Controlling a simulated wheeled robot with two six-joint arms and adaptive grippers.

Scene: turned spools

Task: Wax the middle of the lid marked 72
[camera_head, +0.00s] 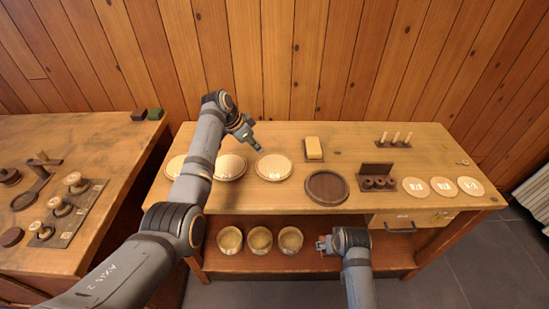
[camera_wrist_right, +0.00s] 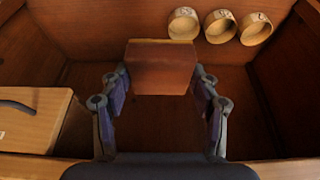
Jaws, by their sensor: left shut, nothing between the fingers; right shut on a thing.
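Three pale round discs lie on the table's right side: left (camera_head: 415,187), middle (camera_head: 443,186) and right (camera_head: 470,186). They carry dark marks too small to read surely. Three larger pale, ribbed discs lie at the left: one (camera_head: 174,167) partly behind my left arm, one (camera_head: 231,167) and one (camera_head: 273,168), with small unclear marks. I cannot tell which is marked 72. My left gripper (camera_head: 257,148) is shut and empty, just above the back of the third ribbed disc. My right gripper (camera_head: 322,245), low in front of the table, is shut on a reddish-brown block (camera_wrist_right: 164,68).
A dark round tray (camera_head: 327,188), a dark holder with rings (camera_head: 377,171) and a peg rack (camera_head: 394,141) stand nearby. Three bowls (camera_head: 260,240) are on the lower shelf. A drawer (camera_head: 400,223) is at the right.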

